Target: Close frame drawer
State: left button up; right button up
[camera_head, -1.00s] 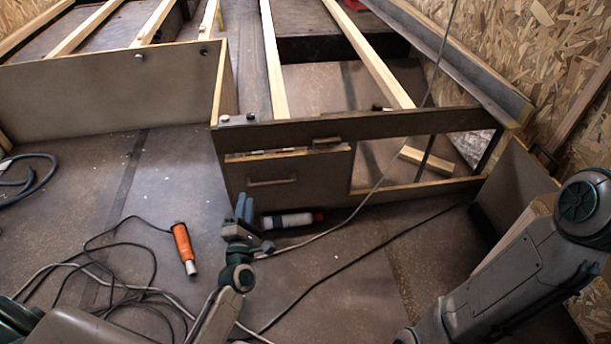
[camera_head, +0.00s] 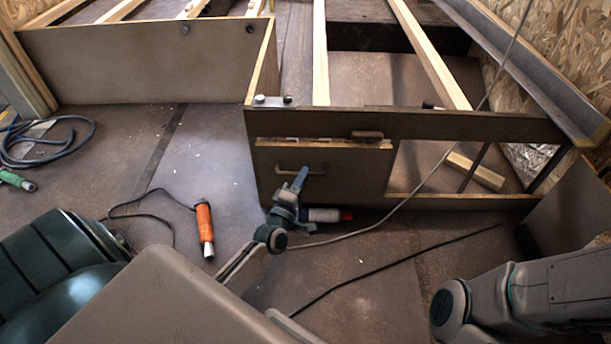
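The drawer front (camera_head: 345,180) is a brown panel with a light wooden top edge, set in the left part of the wooden frame (camera_head: 450,126). A narrow gap shows above its top edge; how far out it stands is hard to tell. Contact and finger spacing cannot be made out. My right arm shows at lower right, but its gripper is not in view.
A white bottle with a red cap (camera_head: 328,215) lies on the floor below the drawer, beside my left wrist. An orange tool (camera_head: 205,230) with a cable lies to the left. A thin cable crosses before the frame. Floor is clear between tool and frame.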

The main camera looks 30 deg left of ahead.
pick_arm(q)
jog(key=shift+x, duration=1)
jog(key=shift+c, duration=0.2)
grip_shut()
